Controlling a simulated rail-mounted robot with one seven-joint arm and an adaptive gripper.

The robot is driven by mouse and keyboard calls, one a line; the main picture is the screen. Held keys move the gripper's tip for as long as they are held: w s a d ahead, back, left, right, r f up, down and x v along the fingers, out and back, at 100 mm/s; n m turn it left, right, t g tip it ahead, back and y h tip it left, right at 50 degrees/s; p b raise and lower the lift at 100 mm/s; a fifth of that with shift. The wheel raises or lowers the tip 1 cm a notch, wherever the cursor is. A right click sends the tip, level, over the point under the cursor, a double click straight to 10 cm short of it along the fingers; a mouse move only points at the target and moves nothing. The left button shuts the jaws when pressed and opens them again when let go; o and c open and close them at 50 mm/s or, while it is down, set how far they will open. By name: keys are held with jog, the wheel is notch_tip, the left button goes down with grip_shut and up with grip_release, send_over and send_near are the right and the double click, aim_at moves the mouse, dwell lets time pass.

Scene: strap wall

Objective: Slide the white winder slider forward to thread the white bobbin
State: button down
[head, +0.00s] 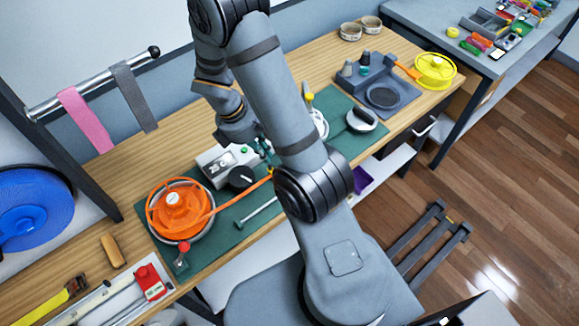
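A green mat (225,235) lies on the wooden bench with the winding gear on it. A white, round part (321,124) shows just right of my arm, with a yellow-topped post (309,99) beside it. It may be the white bobbin, but my arm hides most of it. I cannot make out the white winder slider. My gripper (264,150) points down over the mat, left of my forearm and near the right end of a white box with a black dial (222,163). It is small and partly hidden, so its opening and any contact are unclear.
An orange spool (177,209) sits at the mat's left, its orange strap running right toward my arm. A red-knobbed lever (183,248) stands before it. A white disc with a dark handle (361,121) is at the right.

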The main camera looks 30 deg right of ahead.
jog(key=shift+n, duration=0.3)
jog(key=x, duration=0.3)
jog(key=b+x, duration=0.1)
jog(key=x, duration=0.2)
jog(key=b+x, duration=0.1)
jog(key=x, duration=0.3)
jog(key=shift+s+a+f, duration=0.15)
jog(key=shift+s+a, duration=0.1)
jog(key=shift+a, duration=0.05)
jog(key=d, duration=0.3)
jog(key=shift+s+d+p, duration=0.1)
jog(key=shift+s+p, duration=0.25)
jog(key=shift+p, duration=0.05)
jog(key=shift+s+d+f, duration=0.1)
jog(key=shift+d, duration=0.2)
